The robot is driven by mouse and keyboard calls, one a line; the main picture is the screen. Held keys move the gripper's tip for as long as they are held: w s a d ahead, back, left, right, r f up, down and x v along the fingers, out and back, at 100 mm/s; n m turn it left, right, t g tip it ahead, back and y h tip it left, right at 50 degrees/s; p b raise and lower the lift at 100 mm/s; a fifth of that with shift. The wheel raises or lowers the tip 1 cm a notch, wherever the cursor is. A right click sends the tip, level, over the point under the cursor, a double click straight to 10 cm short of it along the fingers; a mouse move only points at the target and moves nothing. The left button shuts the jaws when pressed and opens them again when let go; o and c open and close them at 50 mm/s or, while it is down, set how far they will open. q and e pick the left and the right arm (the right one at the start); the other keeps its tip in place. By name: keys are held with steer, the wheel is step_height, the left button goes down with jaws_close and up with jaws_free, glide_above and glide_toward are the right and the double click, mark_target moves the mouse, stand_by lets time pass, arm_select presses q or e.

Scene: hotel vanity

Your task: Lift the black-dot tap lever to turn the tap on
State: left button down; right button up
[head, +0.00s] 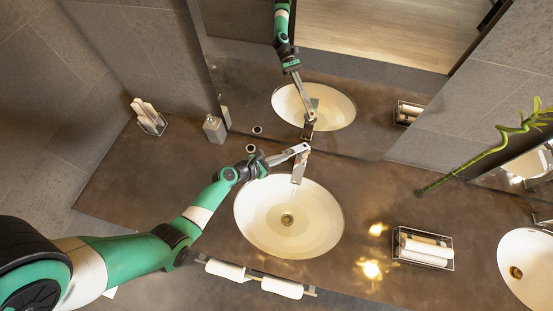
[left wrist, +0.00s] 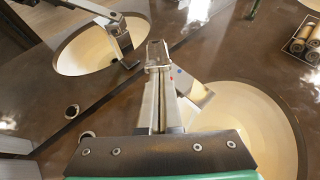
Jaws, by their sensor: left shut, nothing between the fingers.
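The metal tap (head: 298,170) stands at the back rim of the left basin (head: 262,225), its spout pointing over the bowl. A faint pale streak shows below the spout; I cannot tell whether it is water. My left gripper (head: 304,148) reaches in from the left, its fingers shut and empty, tips at the top of the tap. In the left wrist view the shut fingers (left wrist: 158,55) cover much of the tap's top, and the tap spout (left wrist: 195,97) shows to their right. The lever and its black dot are not clear; I cannot tell whether the fingers touch it.
The mirror (head: 340,110) rises close behind the tap and reflects my arm. A soap dispenser (head: 214,129) and a rack of rolled towels (head: 149,117) stand to the left. Another towel rack (head: 423,248) lies to the right. A green bamboo stalk (head: 470,167) leans at the right.

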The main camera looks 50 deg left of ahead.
arm_select(q)
steer(key=f+p+v, duration=0.1)
steer(key=v, duration=0.8)
steer(key=shift+s+r, duration=0.2)
steer(key=shift+s, duration=0.25)
